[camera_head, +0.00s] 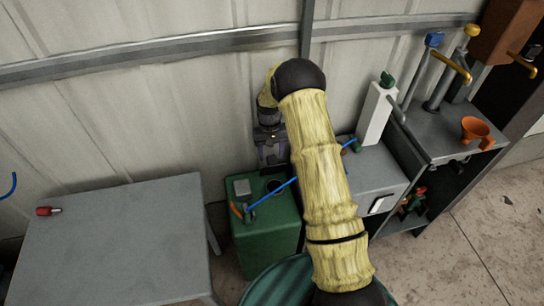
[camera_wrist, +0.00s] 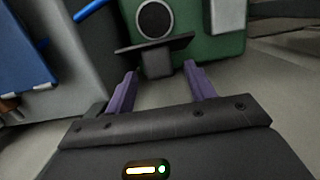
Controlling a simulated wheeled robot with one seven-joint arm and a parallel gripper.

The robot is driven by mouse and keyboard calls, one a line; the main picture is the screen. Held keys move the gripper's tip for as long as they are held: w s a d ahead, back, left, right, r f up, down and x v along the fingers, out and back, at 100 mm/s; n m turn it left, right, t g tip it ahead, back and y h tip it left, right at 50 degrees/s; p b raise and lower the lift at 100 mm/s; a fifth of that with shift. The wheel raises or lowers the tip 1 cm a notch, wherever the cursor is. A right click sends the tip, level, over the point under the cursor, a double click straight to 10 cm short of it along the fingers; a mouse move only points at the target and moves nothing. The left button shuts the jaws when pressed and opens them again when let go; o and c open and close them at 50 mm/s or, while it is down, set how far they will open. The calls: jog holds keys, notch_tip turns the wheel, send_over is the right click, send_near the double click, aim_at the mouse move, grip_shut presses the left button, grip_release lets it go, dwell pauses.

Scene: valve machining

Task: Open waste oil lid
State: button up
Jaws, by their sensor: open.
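The green waste oil container (camera_head: 266,245) stands against the wall between the two tables. Its top has a round dark opening (camera_head: 274,186), which shows with a pale rim in the wrist view (camera_wrist: 154,19). A dark flat plate with a block under it (camera_wrist: 154,46) lies just in front of this opening; I cannot tell whether it is the lid. My gripper (camera_wrist: 161,68) is open, its purple fingers either side of the block. I cannot tell whether they touch it. In the head view my gripper (camera_head: 272,160) points down behind the container's top, partly hidden by my arm.
A grey table (camera_head: 115,235) with a red-handled tool (camera_head: 47,211) is at left. A grey cabinet (camera_head: 372,172) stands right; the corrugated wall (camera_head: 140,100) is close behind.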

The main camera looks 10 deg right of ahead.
notch_tip(320, 180, up, 7)
jog(key=shift+w+a+r, duration=0.1)
jog(key=shift+r, duration=0.25)
jog(key=c, duration=0.8)
jog(key=s+r, duration=0.3)
jog(key=s+r+t, duration=0.1)
jog(key=s+r, duration=0.2)
jog(key=s, duration=0.1)
jog(key=s+r+t, duration=0.1)
jog(key=s+r, duration=0.1)
jog(key=s, duration=0.1)
jog(key=shift+s+r, duration=0.4)
grip_shut()
jog(key=s+r+t, duration=0.1)
jog(key=s, duration=0.7)
jog(key=s+r+t, duration=0.1)
jog(key=s+r, duration=0.1)
jog(key=s, duration=0.6)
jog(key=shift+r, duration=0.25)
jog(key=shift+w+d, duration=0.1)
jog(key=shift+d, duration=0.15)
jog(key=shift+w+d, duration=0.1)
jog(key=shift+d, duration=0.05)
